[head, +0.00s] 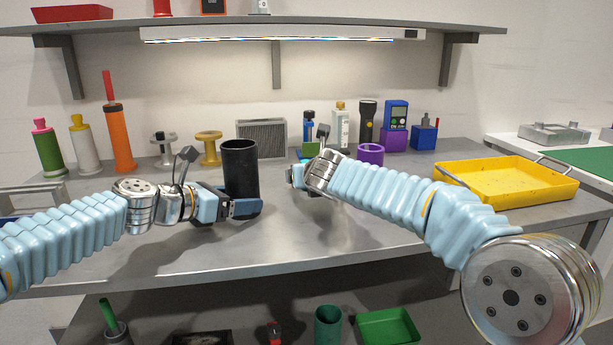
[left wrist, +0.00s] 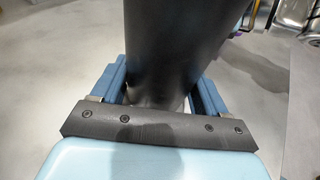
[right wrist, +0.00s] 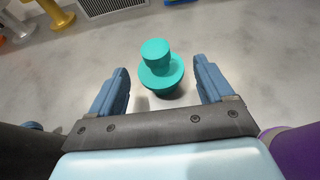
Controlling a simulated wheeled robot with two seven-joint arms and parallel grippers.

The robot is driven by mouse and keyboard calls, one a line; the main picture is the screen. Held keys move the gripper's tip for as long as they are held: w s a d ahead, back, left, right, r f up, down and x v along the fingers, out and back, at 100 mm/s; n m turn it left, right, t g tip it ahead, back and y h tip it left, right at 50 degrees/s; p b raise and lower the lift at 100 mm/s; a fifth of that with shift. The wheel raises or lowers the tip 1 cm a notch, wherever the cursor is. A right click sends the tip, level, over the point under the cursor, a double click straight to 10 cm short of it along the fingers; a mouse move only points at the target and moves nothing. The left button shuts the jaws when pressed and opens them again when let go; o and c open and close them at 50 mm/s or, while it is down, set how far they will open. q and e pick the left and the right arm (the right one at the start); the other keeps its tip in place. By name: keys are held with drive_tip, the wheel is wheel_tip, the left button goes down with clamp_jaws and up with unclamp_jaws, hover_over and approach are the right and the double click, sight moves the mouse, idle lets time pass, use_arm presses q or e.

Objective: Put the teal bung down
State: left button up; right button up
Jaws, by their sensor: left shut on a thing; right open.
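The teal bung (right wrist: 158,68), a knob on a wider round base, shows upright in the right wrist view. It appears to stand on the table just ahead of and between the fingertips of my right gripper (right wrist: 160,78), which is open with a gap on both sides of it. In the head view my right gripper (head: 296,177) is low over the table, and I cannot make out the bung there. My left gripper (head: 243,207) is shut on a black cylinder (head: 240,168), which stands upright. The cylinder also fills the middle of the left wrist view (left wrist: 175,45).
A purple ring (head: 371,154) stands right of my right gripper. A yellow tray (head: 505,180) is at the table's right. Spools, bottles, a torch (head: 367,120) and a grey vent box (head: 262,137) line the back. The table front (head: 290,250) is clear.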

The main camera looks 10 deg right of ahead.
sight(306, 161)
drive_tip(key=v, duration=0.9)
drive_tip(key=shift+s+r, duration=0.15)
drive_tip(key=shift+s, duration=0.15)
drive_tip(key=shift+c, duration=0.9)
drive_tip(key=shift+s, duration=0.15)
drive_tip(key=shift+c, duration=1.1)
drive_tip(key=m, duration=0.5)
drive_tip(key=shift+a+r+m, duration=0.15)
drive_tip(key=shift+r+m, duration=0.1)
drive_tip(key=shift+m, duration=0.15)
drive_tip(key=m, duration=0.5)
drive_tip(key=shift+a+r+m+h, duration=0.15)
drive_tip(key=shift+r+m+h, duration=0.1)
drive_tip(key=shift+m+h, duration=0.15)
drive_tip(key=m, duration=0.5)
drive_tip(key=shift+w+a+r, duration=0.15)
drive_tip(key=shift+w, duration=0.05)
drive_tip(key=m, duration=0.3)
drive_tip(key=shift+a+r, duration=0.15)
drive_tip(key=w+f+m, duration=0.1)
drive_tip(key=w+m, duration=0.2)
drive_tip(key=m, duration=0.3)
drive_tip(key=w+f+m+h, duration=0.1)
drive_tip(key=w+m, duration=0.3)
drive_tip(key=m, duration=0.2)
drive_tip(key=w+d+f+m, duration=0.1)
drive_tip(key=w+m, duration=0.3)
drive_tip(key=m, duration=0.2)
drive_tip(key=shift+d+f, duration=0.1)
